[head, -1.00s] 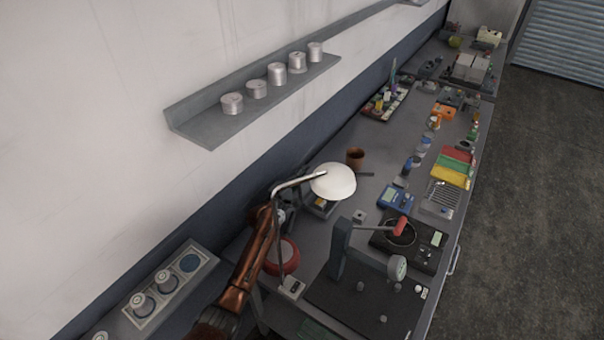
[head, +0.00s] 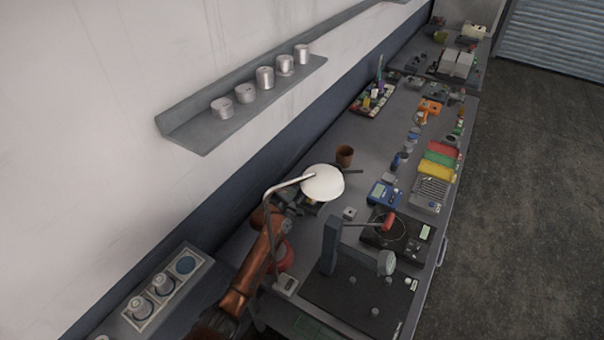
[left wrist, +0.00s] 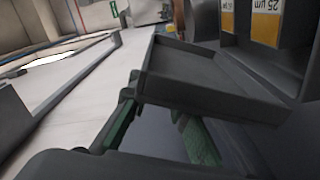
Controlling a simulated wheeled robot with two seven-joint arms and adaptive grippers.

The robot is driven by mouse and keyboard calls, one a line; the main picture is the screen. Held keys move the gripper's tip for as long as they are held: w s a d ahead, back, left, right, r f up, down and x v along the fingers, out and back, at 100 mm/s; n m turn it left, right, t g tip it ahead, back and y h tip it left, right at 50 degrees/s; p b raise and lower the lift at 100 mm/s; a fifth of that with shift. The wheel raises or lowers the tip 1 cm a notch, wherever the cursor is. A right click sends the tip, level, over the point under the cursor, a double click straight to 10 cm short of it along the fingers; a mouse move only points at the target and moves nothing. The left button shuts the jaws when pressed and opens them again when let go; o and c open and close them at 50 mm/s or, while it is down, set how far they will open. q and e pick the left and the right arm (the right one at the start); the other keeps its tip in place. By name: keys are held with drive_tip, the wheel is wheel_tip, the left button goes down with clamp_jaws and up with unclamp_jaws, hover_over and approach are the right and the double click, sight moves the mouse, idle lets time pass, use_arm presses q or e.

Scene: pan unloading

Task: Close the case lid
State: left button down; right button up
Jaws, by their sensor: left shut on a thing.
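A dark grey raised-edge panel, which looks like the case lid (left wrist: 205,78), stands tilted in the middle of the left wrist view. The green-padded fingers of my left gripper (left wrist: 157,112) are at its lower edge, shut on it. The contact itself is partly hidden. In the head view my copper-coloured left arm reaches in from the lower left. My left gripper (head: 287,198) is small and dark behind the white lamp shade there. The lamp and arm hide most of the case in that view. My right gripper is in neither view.
The white lamp (head: 323,183) arches over the work spot. A red round object (head: 283,257) sits beside my arm. A grey stand with a dial gauge (head: 386,262), a blue meter (head: 382,193) and a brown cup (head: 344,155) are nearby. Yellow-labelled packs (left wrist: 267,20) show in the wrist view.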

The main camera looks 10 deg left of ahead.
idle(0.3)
use_arm(q)
drive_tip(key=c, duration=1.8)
unclamp_jaws()
drive_tip(key=shift+s, duration=0.1)
drive_tip(key=v, duration=1.2)
drive_tip(key=shift+r, duration=0.1)
drive_tip(key=shift+c, duration=0.2)
